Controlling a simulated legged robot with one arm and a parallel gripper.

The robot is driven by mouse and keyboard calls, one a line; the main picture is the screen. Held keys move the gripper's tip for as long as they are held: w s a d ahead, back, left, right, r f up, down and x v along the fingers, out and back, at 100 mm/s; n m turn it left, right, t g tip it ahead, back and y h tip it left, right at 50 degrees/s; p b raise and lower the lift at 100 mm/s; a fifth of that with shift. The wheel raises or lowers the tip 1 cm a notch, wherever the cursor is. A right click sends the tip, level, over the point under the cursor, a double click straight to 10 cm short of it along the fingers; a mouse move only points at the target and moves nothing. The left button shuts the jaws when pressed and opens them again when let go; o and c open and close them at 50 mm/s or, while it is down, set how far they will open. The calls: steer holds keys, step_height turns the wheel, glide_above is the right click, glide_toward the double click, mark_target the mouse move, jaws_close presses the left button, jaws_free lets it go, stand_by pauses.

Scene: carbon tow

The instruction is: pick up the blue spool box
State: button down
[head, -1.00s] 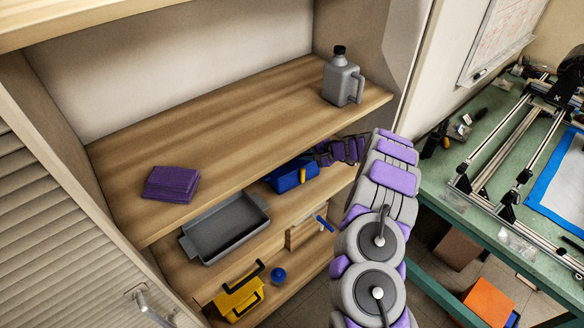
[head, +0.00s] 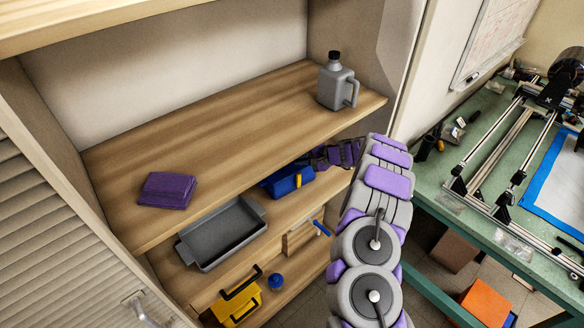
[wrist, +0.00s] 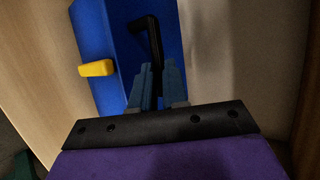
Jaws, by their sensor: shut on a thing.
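The blue spool box (head: 283,183) sits on the shelf below the top board, at its right part, with a yellow latch on its front. In the wrist view the blue box (wrist: 103,45) fills the upper left, with the yellow latch (wrist: 96,69) and a black handle (wrist: 150,38). My gripper (wrist: 158,80) is shut on the black handle, its two blue-grey fingers on either side of it.
A grey tray (head: 184,255) stands left of the box on the same shelf. A grey jug (head: 334,88) and purple cloth (head: 167,190) are on the board above. Lower down are a yellow box (head: 238,306) and a blue ball (head: 276,281). A green workbench (head: 437,172) stands right.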

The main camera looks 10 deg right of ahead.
steer(key=shift+d+f, duration=0.15)
steer(key=shift+f, duration=0.05)
